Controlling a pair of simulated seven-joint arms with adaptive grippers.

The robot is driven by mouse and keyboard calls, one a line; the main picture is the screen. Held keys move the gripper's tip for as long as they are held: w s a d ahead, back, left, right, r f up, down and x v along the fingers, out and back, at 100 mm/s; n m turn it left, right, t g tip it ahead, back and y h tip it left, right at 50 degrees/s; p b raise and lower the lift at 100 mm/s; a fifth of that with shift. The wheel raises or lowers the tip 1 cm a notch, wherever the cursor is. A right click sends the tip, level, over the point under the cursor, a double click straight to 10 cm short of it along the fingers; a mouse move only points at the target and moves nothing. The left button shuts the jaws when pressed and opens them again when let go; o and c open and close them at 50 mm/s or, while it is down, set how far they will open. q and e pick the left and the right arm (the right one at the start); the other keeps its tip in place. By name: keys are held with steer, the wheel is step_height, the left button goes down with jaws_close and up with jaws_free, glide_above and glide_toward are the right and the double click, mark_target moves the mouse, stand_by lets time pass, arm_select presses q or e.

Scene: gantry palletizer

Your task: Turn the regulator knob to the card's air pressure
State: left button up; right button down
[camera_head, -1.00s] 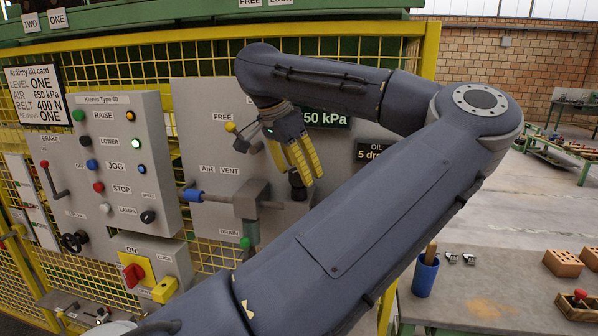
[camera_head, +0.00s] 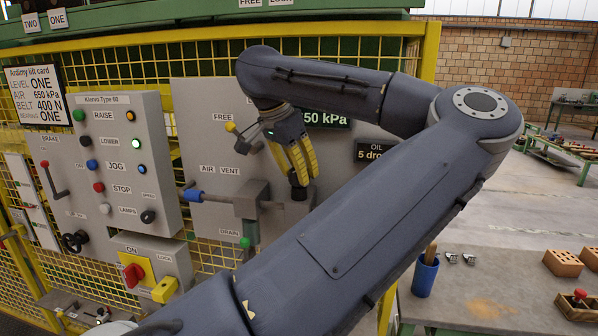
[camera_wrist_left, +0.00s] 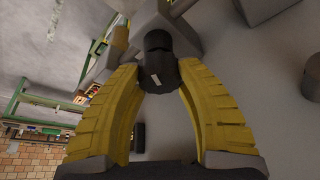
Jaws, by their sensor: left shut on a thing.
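The regulator knob (camera_head: 298,192) is dark and sits low on the grey panel. My left gripper (camera_head: 301,178) reaches down to it with its yellow fingers. In the left wrist view the black knob (camera_wrist_left: 158,75), with a small white mark, is between the fingertips, and the gripper is shut on it. The lift card (camera_head: 37,96) at the far left reads AIR 650 kPa. The dark pressure display (camera_head: 328,117) shows "50 kPa"; my arm hides its left part. My right gripper is in no view.
A blue-handled air vent valve (camera_head: 193,195) and a green drain knob (camera_head: 245,242) are left of the regulator. A control box (camera_head: 120,165) with buttons is further left. The workbench (camera_head: 480,265) at right holds a blue cup (camera_head: 425,277) and bricks.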

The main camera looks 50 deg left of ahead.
arm_select(q)
steer(key=shift+m+h, duration=0.6)
steer(key=shift+m, duration=1.1)
steer(key=o, duration=1.2)
steer(key=v, duration=1.2)
steer(key=shift+w, duration=0.2)
